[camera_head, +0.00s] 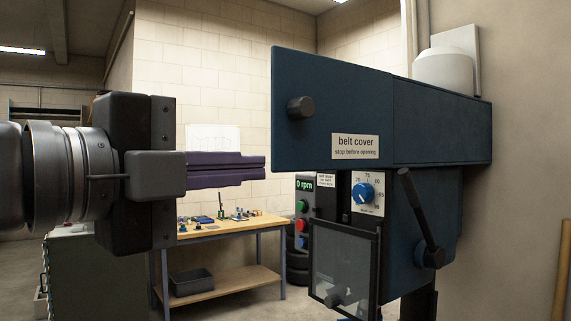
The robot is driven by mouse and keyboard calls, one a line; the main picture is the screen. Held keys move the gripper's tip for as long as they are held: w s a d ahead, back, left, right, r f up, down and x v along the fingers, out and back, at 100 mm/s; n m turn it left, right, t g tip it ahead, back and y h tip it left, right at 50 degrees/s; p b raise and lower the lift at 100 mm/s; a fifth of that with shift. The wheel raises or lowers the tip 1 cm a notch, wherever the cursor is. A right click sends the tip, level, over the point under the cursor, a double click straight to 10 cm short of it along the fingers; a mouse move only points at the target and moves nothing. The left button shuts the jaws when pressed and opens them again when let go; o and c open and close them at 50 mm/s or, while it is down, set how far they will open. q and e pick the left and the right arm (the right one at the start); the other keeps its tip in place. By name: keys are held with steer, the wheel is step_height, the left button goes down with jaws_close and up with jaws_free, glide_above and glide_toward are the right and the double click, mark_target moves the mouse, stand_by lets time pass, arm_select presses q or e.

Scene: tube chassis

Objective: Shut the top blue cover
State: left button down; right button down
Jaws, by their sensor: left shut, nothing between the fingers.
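The blue belt cover (335,90) sits at the top of the drilling machine, right of centre. It bears a dark round knob (301,107) near its left edge and a white "belt cover" label (355,147). A seam separates the labelled panel from the blue part on the right. I see no clear gap there, and I cannot tell whether the cover is fully shut. My left gripper (264,168) has its purple fingers together and empty, pointing right. In the picture the tips are just left of and below the cover's left edge. My right gripper is out of view.
Below the cover are a clear guard (344,262), a blue dial (363,193), a dark lever (420,217) and a button panel (302,215). A wooden workbench (245,228) with small parts stands behind. A white rounded object (443,70) shows behind the cover.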

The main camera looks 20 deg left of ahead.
mark_target(284, 165)
arm_select(q)
steer(key=w+p, duration=0.1)
steer(key=w, duration=0.2)
steer(key=w+d+p, duration=0.1)
steer(key=w, duration=0.3)
steer(key=w+d+p, duration=0.1)
steer(key=w, duration=0.3)
steer(key=shift+p, duration=0.4)
steer(key=shift+w+a, duration=0.25)
steer(key=shift+w, duration=0.05)
steer(key=shift+a, duration=0.1)
